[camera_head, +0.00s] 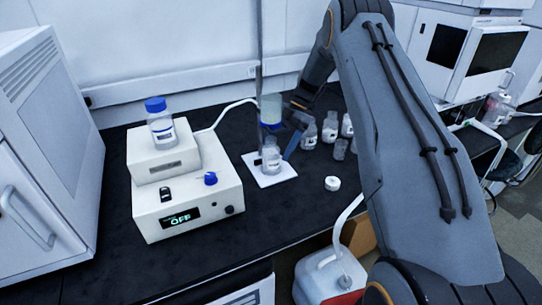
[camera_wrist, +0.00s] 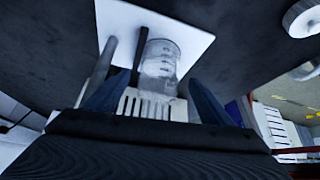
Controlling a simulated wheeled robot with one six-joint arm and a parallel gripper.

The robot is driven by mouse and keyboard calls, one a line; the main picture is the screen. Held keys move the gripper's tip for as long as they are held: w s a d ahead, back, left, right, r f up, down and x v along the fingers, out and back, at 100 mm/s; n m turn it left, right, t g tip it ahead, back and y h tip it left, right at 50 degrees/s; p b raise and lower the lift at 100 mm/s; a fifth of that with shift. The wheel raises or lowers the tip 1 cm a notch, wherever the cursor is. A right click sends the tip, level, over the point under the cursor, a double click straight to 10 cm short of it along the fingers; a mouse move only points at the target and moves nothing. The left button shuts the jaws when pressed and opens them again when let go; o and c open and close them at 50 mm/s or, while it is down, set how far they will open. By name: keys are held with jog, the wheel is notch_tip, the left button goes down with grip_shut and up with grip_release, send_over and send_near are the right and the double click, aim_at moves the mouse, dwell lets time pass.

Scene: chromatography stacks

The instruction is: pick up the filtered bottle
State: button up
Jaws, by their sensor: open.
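A clear bottle (camera_head: 271,157) stands upright on a white plate (camera_head: 284,174), below a filter piece (camera_head: 271,109) on an upright rod (camera_head: 260,60). I take it for the filtered bottle. In the wrist view the clear bottle (camera_wrist: 160,60) shows ahead, with the white plate (camera_wrist: 190,42) behind it. My gripper (camera_head: 292,142) is at the right of the bottle in the head view, its blue fingers apart. In the wrist view my gripper (camera_wrist: 155,95) is open, with the bottle in line with the gap. I cannot tell whether the bottle is between the fingertips.
A white device reading OFF (camera_head: 185,216) stands left, with a blue-capped bottle (camera_head: 159,121) on top. Several small bottles (camera_head: 330,127) stand behind right. A white cap (camera_head: 332,183) lies on the dark bench. A jug (camera_head: 330,278) stands below the front edge.

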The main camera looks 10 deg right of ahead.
aim_at(273, 152)
jog(key=shift+p+x, duration=0.65)
jog(key=shift+x, duration=1.05)
jog(key=shift+a+r, duration=0.1)
jog(key=shift+a, duration=0.1)
jog(key=c, duration=1.3)
jog(key=shift+c, duration=0.3)
jog(key=shift+r, duration=0.1)
